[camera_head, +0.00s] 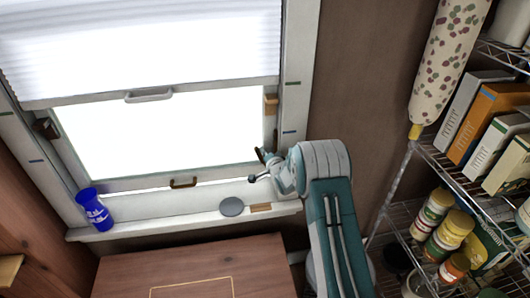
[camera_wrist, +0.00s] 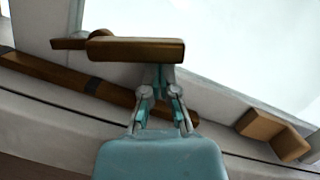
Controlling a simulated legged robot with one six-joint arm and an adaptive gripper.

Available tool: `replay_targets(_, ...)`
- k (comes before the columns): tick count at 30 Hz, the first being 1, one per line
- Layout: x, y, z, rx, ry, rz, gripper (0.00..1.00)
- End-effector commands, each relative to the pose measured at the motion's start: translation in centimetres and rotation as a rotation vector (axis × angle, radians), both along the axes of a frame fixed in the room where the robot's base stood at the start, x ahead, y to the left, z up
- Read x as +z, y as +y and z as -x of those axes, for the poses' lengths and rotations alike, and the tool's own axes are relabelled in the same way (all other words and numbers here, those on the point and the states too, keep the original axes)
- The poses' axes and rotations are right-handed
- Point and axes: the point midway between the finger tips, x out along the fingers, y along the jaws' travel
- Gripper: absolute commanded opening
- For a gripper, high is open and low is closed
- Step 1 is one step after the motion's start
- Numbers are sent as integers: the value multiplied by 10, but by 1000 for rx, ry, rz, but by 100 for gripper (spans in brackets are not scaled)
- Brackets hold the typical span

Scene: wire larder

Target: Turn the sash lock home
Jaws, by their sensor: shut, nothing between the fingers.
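The sash lock shows in the wrist view as a brown lever bar (camera_wrist: 140,50) with a round piece (camera_wrist: 101,34) at its left end, against the pale window frame. My gripper (camera_wrist: 161,78) is shut and empty. Its fingertips meet the lower edge of the bar in the picture and are partly hidden by it; I cannot tell whether they touch. In the head view my gripper (camera_head: 268,166) is at the lower right of the window sash, beside a small dark brown piece (camera_head: 261,155) that looks like the lock; detail there is too small to tell.
A brown pull (camera_head: 184,182) sits on the bottom rail. The sill holds a blue can (camera_head: 94,210), a grey disc (camera_head: 232,207) and a small wooden block (camera_head: 260,208). A stocked wire shelf (camera_head: 455,170) stands at the right. A wooden top (camera_head: 195,262) lies below.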

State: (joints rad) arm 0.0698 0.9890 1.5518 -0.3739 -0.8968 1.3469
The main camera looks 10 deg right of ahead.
Motion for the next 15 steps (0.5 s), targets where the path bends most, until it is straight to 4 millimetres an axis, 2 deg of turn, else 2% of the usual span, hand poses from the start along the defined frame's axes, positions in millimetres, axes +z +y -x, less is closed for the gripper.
replay_targets(15, -1, 12, 0, 3, 1, 154, 0)
